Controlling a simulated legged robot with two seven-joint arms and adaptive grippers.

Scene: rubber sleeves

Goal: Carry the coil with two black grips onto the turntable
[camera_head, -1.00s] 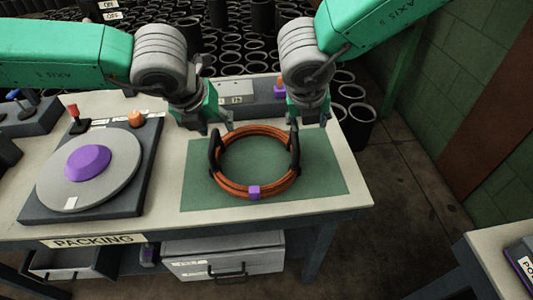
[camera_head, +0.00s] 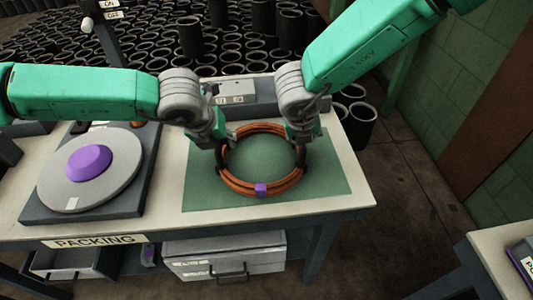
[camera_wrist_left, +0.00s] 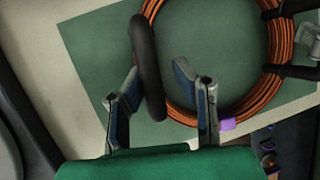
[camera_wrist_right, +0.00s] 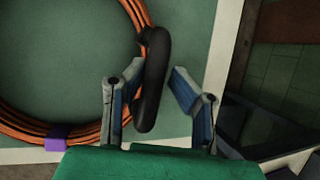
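The orange coil (camera_head: 236,187) lies flat on a green mat (camera_head: 325,190), with a purple tag (camera_head: 261,189) at its near side. Its left black grip (camera_wrist_left: 146,60) stands between the spread fingers of my left gripper (camera_wrist_left: 160,95). Its right black grip (camera_wrist_right: 154,75) stands between the spread fingers of my right gripper (camera_wrist_right: 152,98). Both grippers are open; gaps to the grips show in the wrist views. In the head view my left gripper (camera_head: 219,141) and right gripper (camera_head: 304,135) partly cover the grips. The turntable (camera_head: 122,168) is a grey disc with a purple centre, left of the mat.
The packing table (camera_head: 170,215) has bare strips around the mat. A grey box (camera_head: 236,90) stands behind the coil. Drawers (camera_head: 225,262) hang below the front edge. Many black sleeves (camera_head: 190,38) stand behind. Another table (camera_head: 490,245) is at the lower right.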

